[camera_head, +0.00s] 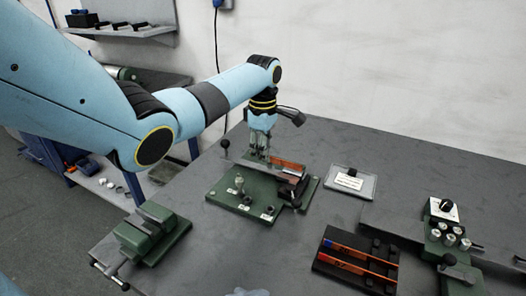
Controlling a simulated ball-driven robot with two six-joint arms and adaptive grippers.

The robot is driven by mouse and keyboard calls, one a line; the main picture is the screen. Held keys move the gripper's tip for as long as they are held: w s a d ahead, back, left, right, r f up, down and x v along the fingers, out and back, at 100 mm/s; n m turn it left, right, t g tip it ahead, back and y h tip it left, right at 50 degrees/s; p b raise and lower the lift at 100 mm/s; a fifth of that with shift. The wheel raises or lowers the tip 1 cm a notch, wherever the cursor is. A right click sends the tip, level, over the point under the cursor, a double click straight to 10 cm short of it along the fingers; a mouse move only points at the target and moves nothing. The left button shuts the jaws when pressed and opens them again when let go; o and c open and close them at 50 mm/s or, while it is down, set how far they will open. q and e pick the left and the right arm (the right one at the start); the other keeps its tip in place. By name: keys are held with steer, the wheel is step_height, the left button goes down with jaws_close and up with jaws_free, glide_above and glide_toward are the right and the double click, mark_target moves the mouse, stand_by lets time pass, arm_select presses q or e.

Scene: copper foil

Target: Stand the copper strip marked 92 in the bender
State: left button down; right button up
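My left gripper (260,153) points down over the back of a green-based bench fixture (225,194), which looks like the bender. Its fingertips are at the fixture's grey bar and close to the left end of a copper-coloured strip (290,166). Whether they grip the strip is too small to tell. The strip lies along the back of the fixture, beside a dark clamp block. No 92 mark is readable on it. Two more orange-brown strips (352,262) with coloured ends lie in a black holder (328,269) at the front right.
A green vise (147,232) stands at the table's left edge. A labelled plate (350,183) lies right of the fixture. A green unit with a dial and knobs (445,212) stands at the far right.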

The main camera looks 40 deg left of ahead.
arm_select(q)
steer(key=shift+f, duration=0.55)
stand_by(0.4)
steer(key=shift+f+b, duration=0.3)
steer(key=shift+f, duration=0.55)
stand_by(1.4)
steer(key=c, duration=1.8)
jaws_free()
steer(key=shift+r, duration=0.15)
steer(key=shift+r+p, duration=1.4)
steer(key=shift+p, duration=0.7)
